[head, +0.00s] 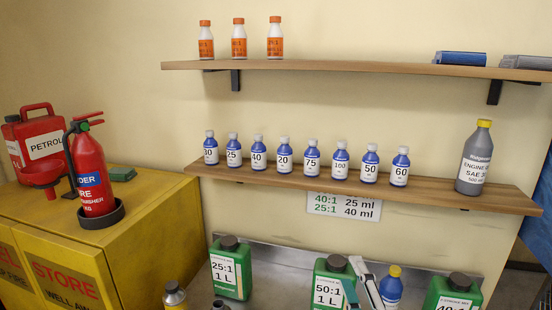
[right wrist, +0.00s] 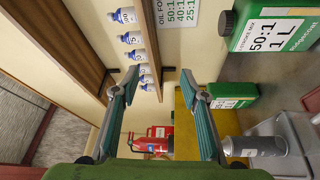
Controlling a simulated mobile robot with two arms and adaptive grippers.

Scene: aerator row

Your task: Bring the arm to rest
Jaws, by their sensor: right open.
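My right gripper (head: 357,280) shows at the bottom of the head view, between the 50:1 green jug (head: 329,283) and a blue bottle with a yellow cap (head: 391,288). In the right wrist view its teal fingers (right wrist: 165,75) are spread apart with nothing between them. I cannot tell whether it touches the jug or the blue bottle. The rest of my right arm is mostly out of the head view. My left gripper is in neither view.
A lower shelf (head: 430,192) holds a row of blue bottles and a grey engine oil bottle (head: 474,160). The upper shelf (head: 350,66) holds orange-and-white bottles. More green jugs (head: 230,272) stand below. A fire extinguisher (head: 92,175) and petrol can (head: 38,140) sit on a yellow cabinet (head: 150,225).

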